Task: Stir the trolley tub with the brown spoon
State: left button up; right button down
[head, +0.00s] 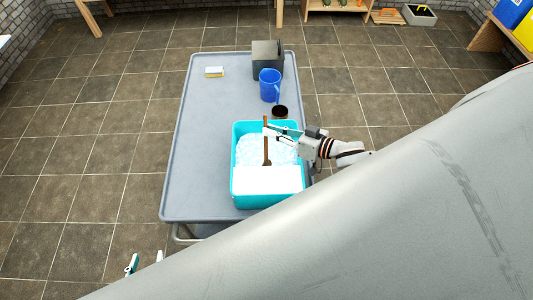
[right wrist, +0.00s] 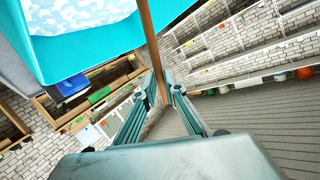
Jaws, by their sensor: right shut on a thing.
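The turquoise tub (head: 234,170) stands at the near right part of the grey trolley (head: 200,150). Its contents look speckled pale blue and white at the back and plain white in front. The brown spoon (head: 266,148) stands in the tub, its wider end down at the contents; how deep it reaches is unclear. My right gripper (head: 268,128) comes in from the right over the tub and is shut on the spoon's handle. In the right wrist view the handle (right wrist: 149,35) runs between the fingertips (right wrist: 162,88), beside the tub (right wrist: 100,45). My left gripper (head: 145,261) is open and empty at the lower left, off the trolley.
A blue jug (head: 269,84), a small dark cup (head: 280,111) and a dark grey box (head: 267,58) stand behind the tub. A yellow and white sponge (head: 214,72) lies at the back left. The trolley's left half is mostly clear. My grey arm hides the lower right.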

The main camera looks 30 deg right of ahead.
jog(key=w+d+r, duration=0.1)
jog(key=w+r, duration=0.2)
jog(key=r, duration=0.5)
jog(key=shift+d+r, duration=0.25)
dwell(0.4)
jog(key=shift+w, duration=0.1)
dwell(0.4)
jog(key=shift+r, duration=2.45)
jog(key=shift+a, duration=0.1)
